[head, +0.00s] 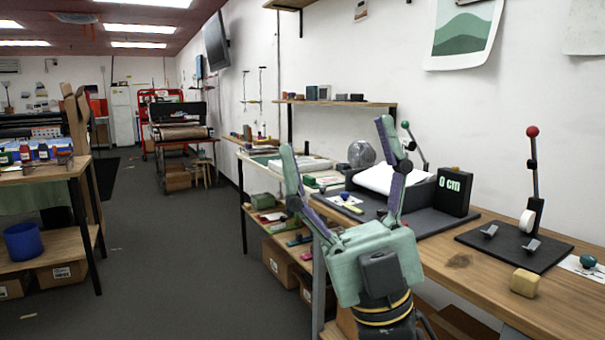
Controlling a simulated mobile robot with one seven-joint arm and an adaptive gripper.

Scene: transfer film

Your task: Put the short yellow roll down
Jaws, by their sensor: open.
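My gripper (336,138) is raised in the middle of the head view, with its two green and purple fingers spread wide. Nothing shows held between them. A small pale yellow, blocky piece (524,283) lies on the wooden workbench (458,262), near its front edge and well to the right of my gripper. I cannot tell if this piece is the short yellow roll. No other clear yellow roll shows.
A black press base with a red-knobbed lever (532,132) and a white roll (527,222) stands on the bench at right. A black box reading "0 cm" (455,192) and a white sheet stack (392,178) sit behind my gripper.

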